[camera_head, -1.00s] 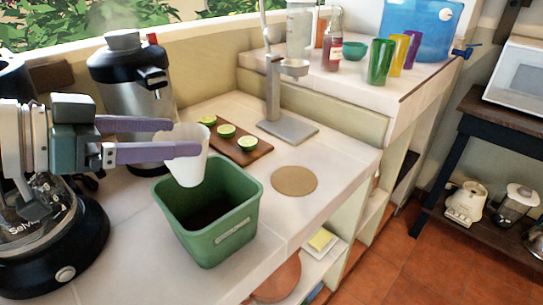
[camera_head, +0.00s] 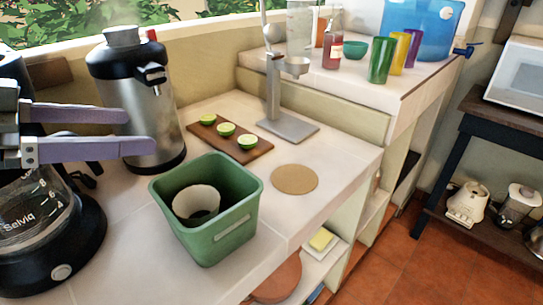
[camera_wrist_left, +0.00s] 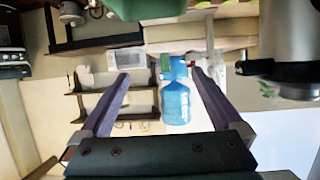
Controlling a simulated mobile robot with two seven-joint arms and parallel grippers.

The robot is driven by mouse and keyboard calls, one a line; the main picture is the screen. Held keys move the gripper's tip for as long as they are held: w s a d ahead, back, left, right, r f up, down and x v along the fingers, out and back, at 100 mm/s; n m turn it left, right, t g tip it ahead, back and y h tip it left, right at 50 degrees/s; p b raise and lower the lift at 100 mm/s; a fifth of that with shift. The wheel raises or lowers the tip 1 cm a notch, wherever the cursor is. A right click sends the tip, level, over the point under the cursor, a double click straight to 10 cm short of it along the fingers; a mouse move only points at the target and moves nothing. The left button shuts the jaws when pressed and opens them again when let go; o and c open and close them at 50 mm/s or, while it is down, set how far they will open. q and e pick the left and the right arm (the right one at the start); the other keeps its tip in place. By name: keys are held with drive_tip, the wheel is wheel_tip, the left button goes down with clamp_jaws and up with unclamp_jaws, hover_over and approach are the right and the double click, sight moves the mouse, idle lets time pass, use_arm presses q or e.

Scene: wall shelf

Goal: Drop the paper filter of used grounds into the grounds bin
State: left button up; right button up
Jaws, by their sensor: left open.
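The bin stands upright on the tiled counter. My left gripper (camera_head: 142,130) is open and empty, up and to the left of the bin, in front of the steel urn. Its two purple fingers also show in the left wrist view (camera_wrist_left: 160,90), apart with nothing between them. The green bin's edge shows at the top of that view (camera_wrist_left: 150,8). My right gripper is in neither view.
A coffee maker with a glass carafe (camera_head: 40,215) stands at left and the steel urn (camera_head: 150,110) behind. A board with lime halves (camera_head: 230,140), a metal press stand (camera_head: 288,128) and a round cork mat (camera_head: 294,179) are beyond the bin. Colored cups stand on the upper ledge.

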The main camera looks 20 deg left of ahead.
use_arm(q)
drive_tip(key=shift+b+v, duration=0.35)
drive_tip(key=shift+v, duration=1.85)
drive_tip(key=s+d+f+n+g+y+p, duration=0.2)
drive_tip(key=s+d+f+g+y+p, duration=0.2)
drive_tip(key=s+d+f+g, duration=0.55)
wheel_tip(320, 180, up, 36)
drive_tip(key=s+d+n+y+p, duration=0.1)
drive_tip(key=p, duration=3.6)
drive_tip(key=shift+d+r+t+p, duration=0.2)
drive_tip(key=shift+d+t+p, duration=0.15)
drive_tip(key=shift+t, duration=0.1)
